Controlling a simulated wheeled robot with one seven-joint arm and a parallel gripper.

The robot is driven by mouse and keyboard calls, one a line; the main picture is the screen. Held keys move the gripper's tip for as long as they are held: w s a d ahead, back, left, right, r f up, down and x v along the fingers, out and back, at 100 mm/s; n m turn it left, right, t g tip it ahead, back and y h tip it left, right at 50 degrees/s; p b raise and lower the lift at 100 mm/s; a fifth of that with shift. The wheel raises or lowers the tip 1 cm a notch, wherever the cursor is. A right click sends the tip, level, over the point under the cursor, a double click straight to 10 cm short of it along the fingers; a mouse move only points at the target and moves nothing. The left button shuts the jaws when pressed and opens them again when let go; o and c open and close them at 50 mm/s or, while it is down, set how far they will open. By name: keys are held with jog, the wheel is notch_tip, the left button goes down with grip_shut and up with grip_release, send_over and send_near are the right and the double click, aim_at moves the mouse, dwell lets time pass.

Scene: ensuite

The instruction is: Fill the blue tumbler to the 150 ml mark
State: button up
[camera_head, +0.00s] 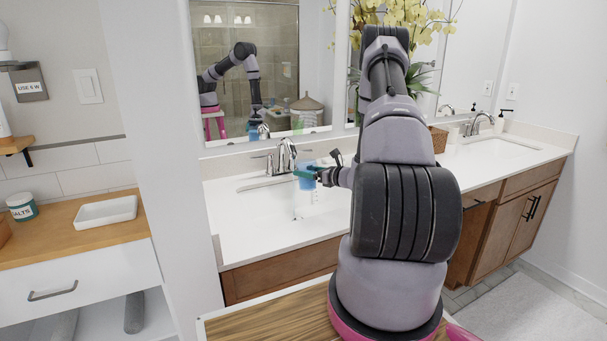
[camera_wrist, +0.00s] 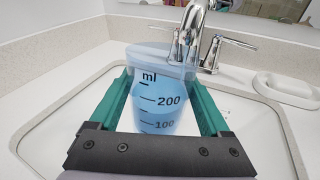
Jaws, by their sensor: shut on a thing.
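The blue tumbler (camera_wrist: 158,100) is see-through, with a black ml scale reading 200 and 100. It stands upright between the teal fingers of my gripper (camera_wrist: 160,82), which is shut on it. In the head view the tumbler (camera_head: 307,182) is above the left basin, just right of the chrome faucet (camera_head: 287,157). In the wrist view the faucet (camera_wrist: 190,32) rises behind the tumbler's rim, its spout near the rim's right side.
The white left basin (camera_head: 270,207) lies below the tumbler. A faucet lever (camera_wrist: 232,45) and a white soap dish (camera_wrist: 287,88) stand behind and right. The mirror (camera_head: 247,75) is close behind the faucet. A wooden shelf top with a white tray (camera_head: 106,212) is at left.

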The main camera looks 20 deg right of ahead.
jog(key=shift+s+r, duration=0.35)
jog(key=shift+r, duration=0.6)
jog(key=shift+s+r, duration=0.35)
jog(key=shift+r, duration=0.55)
jog(key=shift+s+r, duration=0.35)
jog(key=shift+r, duration=0.6)
